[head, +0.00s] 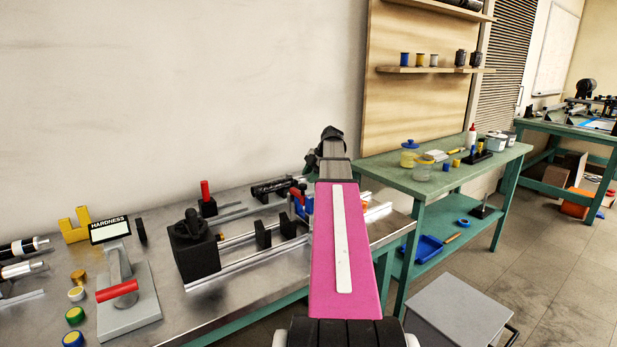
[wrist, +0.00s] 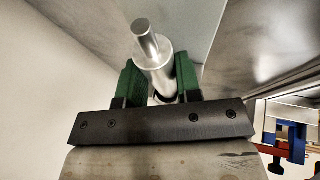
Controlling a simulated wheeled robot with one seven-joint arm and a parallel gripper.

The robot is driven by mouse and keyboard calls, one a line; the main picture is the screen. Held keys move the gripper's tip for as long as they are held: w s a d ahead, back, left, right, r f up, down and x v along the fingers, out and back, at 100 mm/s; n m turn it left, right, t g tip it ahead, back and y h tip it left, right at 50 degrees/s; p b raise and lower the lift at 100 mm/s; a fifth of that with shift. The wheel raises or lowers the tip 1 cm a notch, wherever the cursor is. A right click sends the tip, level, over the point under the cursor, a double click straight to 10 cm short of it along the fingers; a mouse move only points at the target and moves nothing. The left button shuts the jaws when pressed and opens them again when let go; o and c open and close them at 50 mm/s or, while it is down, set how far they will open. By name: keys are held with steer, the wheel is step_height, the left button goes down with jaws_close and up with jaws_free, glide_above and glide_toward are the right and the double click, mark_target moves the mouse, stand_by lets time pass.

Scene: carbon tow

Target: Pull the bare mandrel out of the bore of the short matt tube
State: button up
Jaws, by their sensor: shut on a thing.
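My gripper (wrist: 158,80) has green fingers and is shut on a bright silver cylinder, the mandrel (wrist: 152,52), which has a narrower stub at its end. A dark edge shows at the lower end of the mandrel between the fingers; I cannot tell if it belongs to a tube. A black tube (head: 272,187) lies on the metal bench near the wall. I cannot tell if it is the short matt tube.
The metal bench (head: 240,208) holds a black block with rails (head: 195,250), a hardness tester (head: 110,231) and rods at the far left. A blue and red clamp (wrist: 290,142) shows at right in the wrist view. A green table (head: 380,174) stands to the right.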

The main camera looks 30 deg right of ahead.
steer(key=shift+w+d, duration=0.25)
steer(key=shift+d, duration=1.7)
steer(key=shift+w+d, duration=0.3)
steer(key=shift+d, duration=1.6)
steer(key=shift+w+d, duration=0.25)
steer(key=shift+d, duration=1.7)
steer(key=shift+d, duration=0.2)
steer(key=shift+w+d, duration=0.2)
steer(key=shift+d, duration=1.2)
steer(key=shift+w+d, duration=0.15)
steer(key=shift+d, duration=0.6)
steer(key=shift+w+d, duration=0.1)
steer(key=shift+d, duration=0.65)
steer(key=shift+d, duration=0.1)
steer(key=shift+w+d, duration=0.2)
steer(key=shift+d, duration=1.2)
steer(key=shift+w+d, duration=0.2)
steer(key=shift+d, duration=1.3)
